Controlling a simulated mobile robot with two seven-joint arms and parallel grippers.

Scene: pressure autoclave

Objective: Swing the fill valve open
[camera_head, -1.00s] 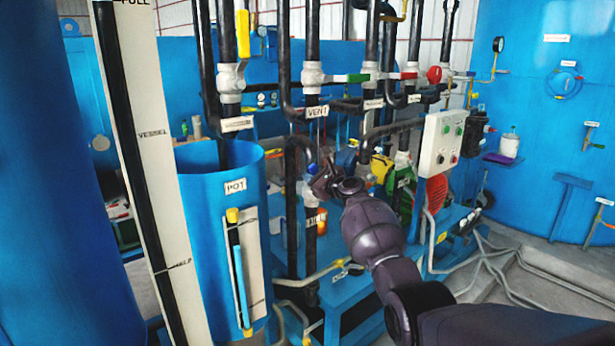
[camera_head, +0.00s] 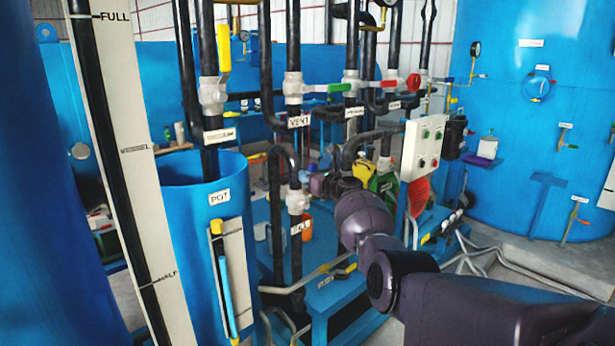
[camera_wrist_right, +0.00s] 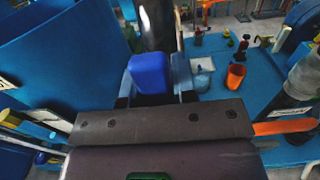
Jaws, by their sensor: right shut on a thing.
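The fill valve (camera_head: 298,202) is a pale valve body on a dark vertical pipe right of the blue pot, above a partly legible label that seems to read FILL (camera_head: 301,226). My right gripper (camera_head: 314,184) is beside the top of this valve in the head view, its fingertips small and hard to make out. In the right wrist view, my right gripper (camera_wrist_right: 153,88) is shut on a blue handle (camera_wrist_right: 150,72), which sits between the two fingers. My left gripper is not in view.
The blue pot (camera_head: 180,240) stands left of the valve. Above are valves with yellow (camera_head: 224,52), green (camera_head: 341,88) and red (camera_head: 413,81) handles. A control box (camera_head: 422,148) is close to my right arm. An orange cup (camera_wrist_right: 236,76) stands on the blue bench.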

